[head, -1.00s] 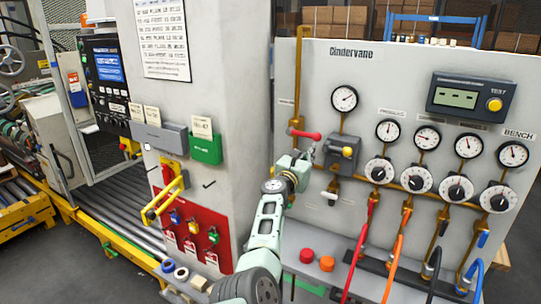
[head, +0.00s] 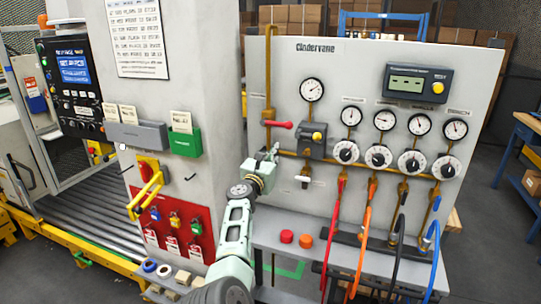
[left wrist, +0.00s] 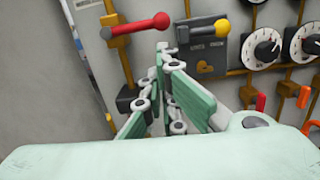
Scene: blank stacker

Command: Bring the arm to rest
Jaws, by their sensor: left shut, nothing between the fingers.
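My left arm (head: 235,232) reaches up from the bottom of the head view. Its pale green gripper (head: 272,153) is in front of the left part of the grey Cindervane panel (head: 350,60). The gripper is shut and empty. It is just below the red-handled lever (head: 280,125) and left of the dark valve box (head: 313,140) with a yellow knob. In the left wrist view the shut fingers (left wrist: 165,50) point toward the panel, with the red lever (left wrist: 140,27) at upper left and the valve box (left wrist: 208,48) beyond; no contact is clear. My right gripper is not in view.
A grey pillar (head: 160,110) with a red lock board (head: 178,230) stands left of the arm. A shelf (head: 330,262) with red and orange buttons juts out below the panel. Coloured hoses (head: 365,240) hang at right. A blue table (head: 525,150) stands far right, beyond open floor.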

